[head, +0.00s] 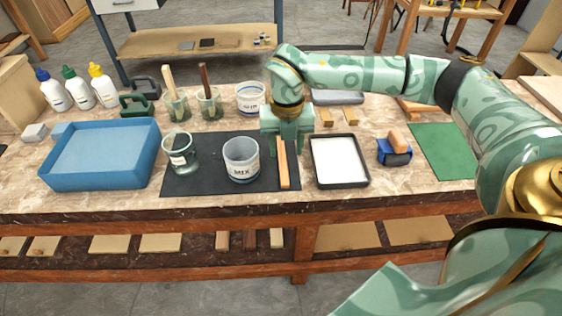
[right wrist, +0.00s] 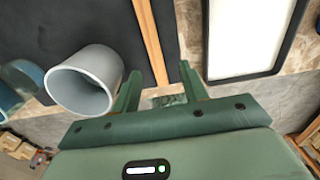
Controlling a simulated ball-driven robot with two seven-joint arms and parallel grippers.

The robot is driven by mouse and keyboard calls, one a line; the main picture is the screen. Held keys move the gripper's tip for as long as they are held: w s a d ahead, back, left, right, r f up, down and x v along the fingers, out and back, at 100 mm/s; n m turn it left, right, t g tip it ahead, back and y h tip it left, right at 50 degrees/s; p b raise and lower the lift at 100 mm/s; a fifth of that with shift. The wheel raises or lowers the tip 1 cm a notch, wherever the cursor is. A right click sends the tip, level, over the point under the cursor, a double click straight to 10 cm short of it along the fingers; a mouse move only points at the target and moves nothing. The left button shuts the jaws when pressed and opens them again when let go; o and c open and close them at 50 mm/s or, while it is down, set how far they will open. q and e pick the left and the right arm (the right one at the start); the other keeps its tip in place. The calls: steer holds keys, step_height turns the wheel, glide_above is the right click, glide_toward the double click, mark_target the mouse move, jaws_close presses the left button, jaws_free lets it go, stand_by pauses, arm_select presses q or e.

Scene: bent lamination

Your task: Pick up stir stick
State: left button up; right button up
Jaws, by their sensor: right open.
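The stir stick (head: 283,165) is a thin light wooden strip lying on the black mat (head: 209,186), to the right of the white MIX cup (head: 241,160). In the right wrist view the stick (right wrist: 151,42) runs away from me, its near end close to the gap between my fingers. My right gripper (head: 288,147) is open and empty, over the far part of the stick, and hides that part in the head view. In the right wrist view its two fingers (right wrist: 159,76) stand apart. My left gripper is not in view.
A white-lined black tray (head: 341,182) lies close on the right and the cup (right wrist: 86,80) close on the left. A glass beaker (head: 179,155), a blue tub (head: 100,182), jars with brushes (head: 209,104) and a blue-and-wood tool (head: 394,150) stand around.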

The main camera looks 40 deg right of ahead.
mark_target(283, 165)
steer(key=f, duration=0.1)
steer(key=f+b, duration=0.1)
steer(key=f, duration=0.1)
steer(key=f+b, duration=0.1)
steer(key=f, duration=0.1)
steer(key=shift+w+a+f, duration=0.2)
steer(key=shift+w+f, duration=0.05)
steer(key=shift+w, duration=0.1)
steer(key=shift+s+r, duration=0.1)
steer(key=shift+r, duration=0.05)
steer(key=shift+c, duration=1)
jaws_close()
